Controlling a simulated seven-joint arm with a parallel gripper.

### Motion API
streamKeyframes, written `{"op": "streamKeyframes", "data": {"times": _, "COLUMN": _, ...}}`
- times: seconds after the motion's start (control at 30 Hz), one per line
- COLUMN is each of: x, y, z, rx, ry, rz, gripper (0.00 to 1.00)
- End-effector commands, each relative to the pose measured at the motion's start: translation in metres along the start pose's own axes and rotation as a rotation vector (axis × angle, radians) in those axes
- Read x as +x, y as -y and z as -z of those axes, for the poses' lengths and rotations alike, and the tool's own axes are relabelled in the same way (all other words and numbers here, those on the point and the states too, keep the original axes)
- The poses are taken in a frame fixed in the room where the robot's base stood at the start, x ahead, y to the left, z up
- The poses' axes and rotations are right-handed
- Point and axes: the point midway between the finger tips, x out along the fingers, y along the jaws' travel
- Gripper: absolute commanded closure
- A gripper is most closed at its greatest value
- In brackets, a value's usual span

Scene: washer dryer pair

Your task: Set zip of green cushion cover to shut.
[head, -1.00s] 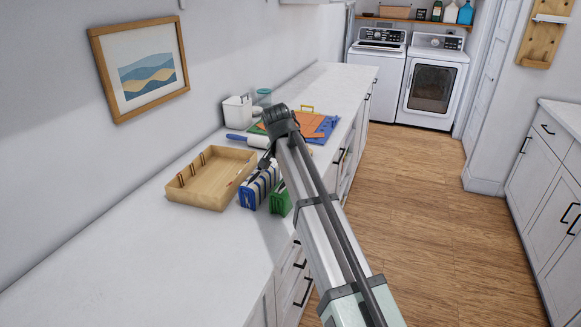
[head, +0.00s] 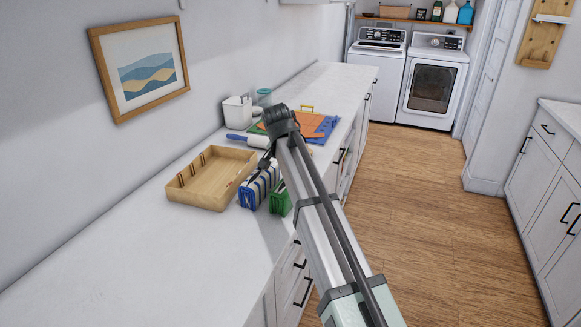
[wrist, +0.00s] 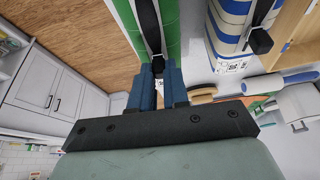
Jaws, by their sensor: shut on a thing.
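The green cushion cover (head: 279,203) stands near the counter's front edge, partly hidden by my arm. In the wrist view the green cushion cover (wrist: 171,22) is at the top middle, with a dark zip strip (wrist: 149,22) along it. My gripper (wrist: 158,72) has its blue fingers close together at the end of this strip, shut on the small dark zip pull (wrist: 158,64). The zip's exact opening is hard to see. In the head view my fingers are hidden by my arm.
A blue-and-white striped cover (head: 256,190) with its own dark pull (wrist: 259,41) stands close beside the green one. A wooden tray (head: 205,189) lies to its left. A roller (head: 247,140), a white container (head: 237,112) and coloured sheets (head: 315,124) lie behind. The near counter is clear.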

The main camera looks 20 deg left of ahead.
Motion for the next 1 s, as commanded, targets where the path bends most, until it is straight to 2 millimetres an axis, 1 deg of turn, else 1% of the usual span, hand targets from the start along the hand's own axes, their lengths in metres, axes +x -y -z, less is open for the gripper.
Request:
{"op": "streamKeyframes", "data": {"times": 0.17, "x": -0.001, "y": 0.000, "z": -0.002, "rx": 0.000, "ry": 0.000, "rz": 0.000, "gripper": 1.00}}
{"op": "streamKeyframes", "data": {"times": 0.27, "x": -0.005, "y": -0.001, "z": -0.012, "rx": -0.001, "ry": 0.000, "rz": 0.000, "gripper": 1.00}}
{"op": "streamKeyframes", "data": {"times": 0.37, "x": -0.012, "y": -0.002, "z": -0.031, "rx": -0.003, "ry": 0.000, "rz": 0.000, "gripper": 1.00}}
{"op": "streamKeyframes", "data": {"times": 0.5, "x": -0.025, "y": -0.002, "z": -0.063, "rx": -0.004, "ry": 0.000, "rz": 0.001, "gripper": 1.00}}
{"op": "streamKeyframes", "data": {"times": 0.6, "x": -0.032, "y": -0.002, "z": -0.079, "rx": -0.002, "ry": 0.000, "rz": 0.000, "gripper": 1.00}}
{"op": "streamKeyframes", "data": {"times": 0.7, "x": -0.034, "y": -0.001, "z": -0.084, "rx": -0.001, "ry": 0.001, "rz": -0.001, "gripper": 1.00}}
{"op": "streamKeyframes", "data": {"times": 0.93, "x": -0.034, "y": 0.000, "z": -0.083, "rx": 0.000, "ry": 0.001, "rz": -0.001, "gripper": 1.00}}
{"op": "streamKeyframes", "data": {"times": 0.97, "x": -0.034, "y": 0.000, "z": -0.083, "rx": 0.000, "ry": 0.001, "rz": 0.000, "gripper": 0.83}}
{"op": "streamKeyframes", "data": {"times": 1.0, "x": -0.034, "y": 0.000, "z": -0.083, "rx": 0.000, "ry": 0.001, "rz": 0.000, "gripper": 0.79}}
